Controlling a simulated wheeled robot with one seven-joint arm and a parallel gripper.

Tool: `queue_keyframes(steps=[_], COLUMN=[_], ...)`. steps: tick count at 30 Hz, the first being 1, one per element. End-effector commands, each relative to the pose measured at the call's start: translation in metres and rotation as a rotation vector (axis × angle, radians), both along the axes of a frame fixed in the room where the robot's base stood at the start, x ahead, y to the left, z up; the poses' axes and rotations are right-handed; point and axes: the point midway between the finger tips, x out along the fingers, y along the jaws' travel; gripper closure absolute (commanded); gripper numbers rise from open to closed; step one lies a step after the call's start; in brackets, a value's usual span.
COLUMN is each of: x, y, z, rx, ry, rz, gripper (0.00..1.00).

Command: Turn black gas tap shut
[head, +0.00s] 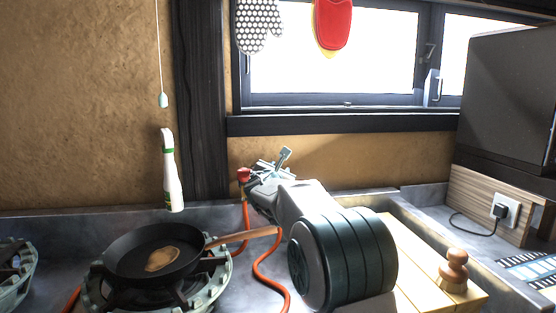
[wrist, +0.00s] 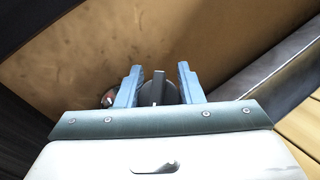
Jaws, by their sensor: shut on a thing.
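The black gas tap (wrist: 158,90) shows in the wrist view, a dark round body with an upright flat handle. My gripper (wrist: 161,72) has its two blue fingers on either side of this handle and is shut on it. In the head view my gripper (head: 270,170) is at the wall end of my arm, above the counter and behind the orange hose. The black tap cannot be made out there, behind my gripper and arm. A red knob (head: 243,174) sits just left of my gripper; a reddish part (wrist: 108,97) shows left of the fingers in the wrist view.
A black pan (head: 125,254) with a brown flat food stands on a gas burner at left. An orange hose (head: 262,272) runs across the counter. A white-green bottle (head: 172,180) is by the wall. A wooden board (head: 425,265) with a wooden knob (head: 454,270) lies right of my arm.

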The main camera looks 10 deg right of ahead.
Motion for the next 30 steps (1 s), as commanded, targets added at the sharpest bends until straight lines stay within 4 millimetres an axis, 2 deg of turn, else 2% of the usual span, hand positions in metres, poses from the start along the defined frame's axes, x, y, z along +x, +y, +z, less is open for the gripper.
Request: queue_keyframes(steps=[1, 14, 15, 17, 26, 30], x=[0.0001, -0.0009, -0.0009, -0.0009, -0.0014, -0.0091], y=[0.0021, 0.0001, 0.0001, 0.0000, -0.0012, 0.0032], z=[0.0059, 0.0014, 0.0015, 0.0013, 0.0005, 0.0017], rx=[0.015, 0.045, 0.045, 0.045, 0.045, 0.045], ry=[-0.002, -0.003, -0.003, -0.003, -0.001, -0.002], rz=[-0.015, -0.054, -0.054, -0.054, -0.055, -0.054], gripper=[0.89, 0.89, 0.64, 0.47, 0.45, 0.45])
